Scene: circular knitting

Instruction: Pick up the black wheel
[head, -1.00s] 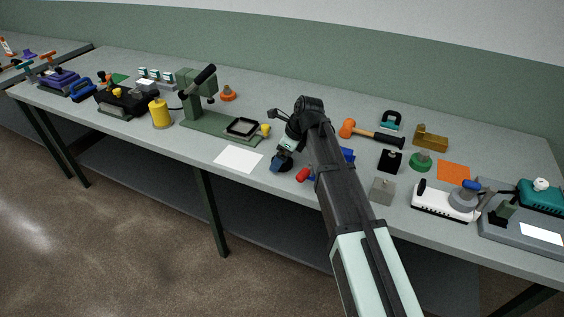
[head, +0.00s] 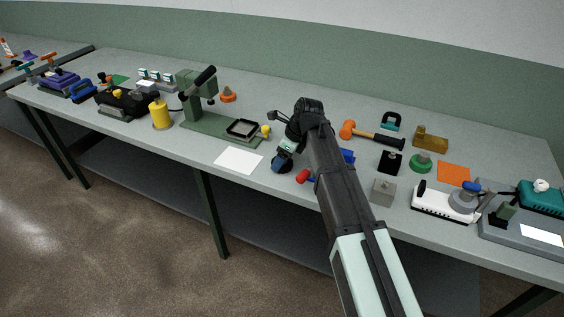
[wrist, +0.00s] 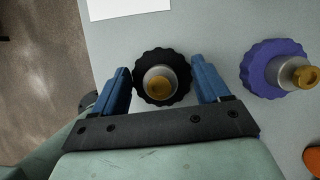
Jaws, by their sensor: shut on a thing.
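The black wheel (wrist: 144,92) has a scalloped rim and a grey hub with a brass-coloured centre. In the wrist view it sits between the two blue fingers of my gripper (wrist: 160,76), which are shut on it from both sides. In the head view my gripper (head: 282,162) is low over the front part of the bench, right of the white sheet. The wheel is mostly hidden by the gripper there, and I cannot tell whether it is clear of the bench.
A purple scalloped wheel (wrist: 262,68) lies right of my gripper. A white sheet (head: 238,160) is to the left. The bench's front edge is close.

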